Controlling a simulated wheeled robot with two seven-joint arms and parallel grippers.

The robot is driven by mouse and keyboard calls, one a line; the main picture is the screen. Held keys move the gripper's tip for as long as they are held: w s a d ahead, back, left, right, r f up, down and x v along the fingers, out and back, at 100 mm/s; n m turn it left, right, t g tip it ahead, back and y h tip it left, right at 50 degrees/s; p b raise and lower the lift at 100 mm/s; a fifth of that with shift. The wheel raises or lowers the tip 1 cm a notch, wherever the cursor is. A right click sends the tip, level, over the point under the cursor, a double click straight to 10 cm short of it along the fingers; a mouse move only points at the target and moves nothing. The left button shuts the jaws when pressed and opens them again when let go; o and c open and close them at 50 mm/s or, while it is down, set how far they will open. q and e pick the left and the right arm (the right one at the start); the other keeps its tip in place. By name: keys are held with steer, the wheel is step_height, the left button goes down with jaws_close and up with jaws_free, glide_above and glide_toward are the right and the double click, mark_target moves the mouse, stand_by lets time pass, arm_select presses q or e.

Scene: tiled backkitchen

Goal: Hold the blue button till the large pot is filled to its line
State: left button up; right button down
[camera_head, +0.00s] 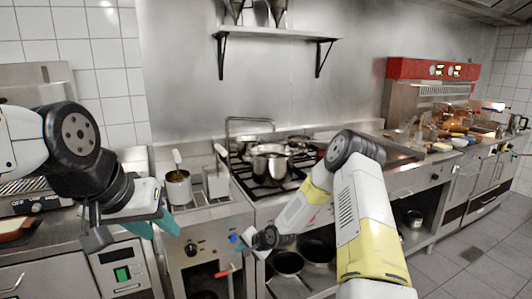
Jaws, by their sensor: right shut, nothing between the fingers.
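The large pot (270,164) appears to be the shiny steel pot on the stove; its inside, water level and line cannot be made out. A small blue button (234,238) is on the steel front panel below the worktop. My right gripper (246,240) is shut and empty, its tip at or very close to the blue button; contact cannot be told. My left gripper (154,222) hangs over the left counter front, with teal parts at its end; its opening is unclear.
A thin pipe (248,119) rises behind the large pot. A red-handled lever (224,273) is below the button. Pans (288,262) lie on the shelf under the stove. The right floor is clear.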

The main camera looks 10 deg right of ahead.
steer(key=shift+s+d, duration=0.2)
steer(key=shift+s, duration=0.4)
steer(key=shift+s+d, duration=0.2)
steer(key=shift+s, duration=0.35)
steer(key=s+d+r+n+h, duration=0.1)
steer(key=s+d+r+n, duration=0.2)
steer(key=r, duration=0.5)
steer(key=s+d+r+h, duration=0.2)
steer(key=s+d+r, duration=0.15)
steer(key=r, duration=0.55)
steer(key=s+d+r+n+h, duration=0.1)
steer(key=s+d+r+n, duration=0.2)
steer(key=r, duration=0.5)
steer(key=s+d+r, duration=0.1)
steer(key=s+r, duration=0.3)
steer(key=s, duration=0.4)
steer(key=s+d+r+n, duration=0.1)
steer(key=s+r, duration=0.3)
steer(key=s, duration=0.4)
steer(key=s+d+r+n+g, duration=0.1)
steer(key=s+r, duration=0.3)
steer(key=s, duration=0.4)
steer(key=shift+s+d+r, duration=0.2)
steer(key=shift+d, duration=0.1)
